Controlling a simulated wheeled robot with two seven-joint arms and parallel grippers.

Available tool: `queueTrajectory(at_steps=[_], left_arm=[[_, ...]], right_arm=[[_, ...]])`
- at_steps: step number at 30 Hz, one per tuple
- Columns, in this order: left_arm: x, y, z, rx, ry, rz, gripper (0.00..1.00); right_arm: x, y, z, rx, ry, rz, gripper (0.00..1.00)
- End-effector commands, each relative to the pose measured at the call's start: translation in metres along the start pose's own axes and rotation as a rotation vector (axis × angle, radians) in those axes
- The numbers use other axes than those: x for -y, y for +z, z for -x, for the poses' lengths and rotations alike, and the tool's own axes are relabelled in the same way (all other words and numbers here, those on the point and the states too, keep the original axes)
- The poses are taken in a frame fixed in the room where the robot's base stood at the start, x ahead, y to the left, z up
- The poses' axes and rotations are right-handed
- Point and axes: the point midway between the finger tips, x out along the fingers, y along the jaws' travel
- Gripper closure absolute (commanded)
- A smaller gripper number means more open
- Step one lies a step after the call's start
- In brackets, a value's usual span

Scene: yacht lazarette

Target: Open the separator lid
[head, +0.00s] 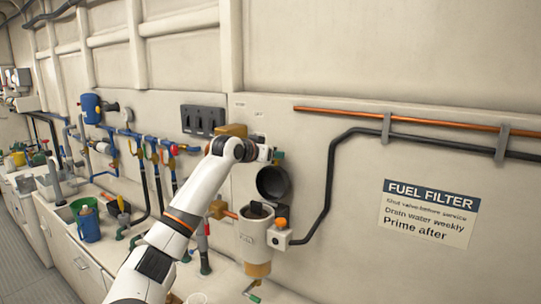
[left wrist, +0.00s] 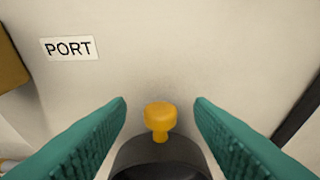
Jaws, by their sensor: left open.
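The fuel separator (head: 254,240) is a white cylinder with an amber bowl below, fixed to the wall. Its dark round lid (head: 272,183) stands raised above the open top, its hollow underside showing, and dark contents are visible in the opening. My left gripper (head: 279,157) is at the upper edge of the lid. In the left wrist view my open green fingers (left wrist: 160,115) stand either side of a yellow knob (left wrist: 159,116) on the dark lid, with gaps on both sides. My right gripper is not in view.
A copper pipe (head: 400,118) and a black hose (head: 328,185) run along the wall at right, near a FUEL FILTER sign (head: 428,213). Valves and blue pipes (head: 150,140) crowd the wall at left.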

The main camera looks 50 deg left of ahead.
Motion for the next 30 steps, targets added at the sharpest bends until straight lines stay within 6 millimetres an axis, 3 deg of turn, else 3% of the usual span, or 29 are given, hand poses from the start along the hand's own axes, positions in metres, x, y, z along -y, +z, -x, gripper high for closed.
queueTrajectory(at_steps=[5, 12, 18, 30], left_arm=[[-0.001, -0.006, 0.025, 0.003, 0.003, -0.007, 0.52], [-0.001, -0.007, 0.076, 0.002, 0.003, -0.005, 0.52], [-0.001, -0.004, 0.107, 0.0, 0.003, -0.002, 0.52], [0.0, -0.001, 0.118, -0.002, 0.001, -0.001, 0.52]], right_arm=[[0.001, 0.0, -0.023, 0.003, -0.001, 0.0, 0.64], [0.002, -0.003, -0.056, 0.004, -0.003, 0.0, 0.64], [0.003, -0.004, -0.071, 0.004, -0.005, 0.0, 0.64], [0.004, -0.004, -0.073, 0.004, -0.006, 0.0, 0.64]])
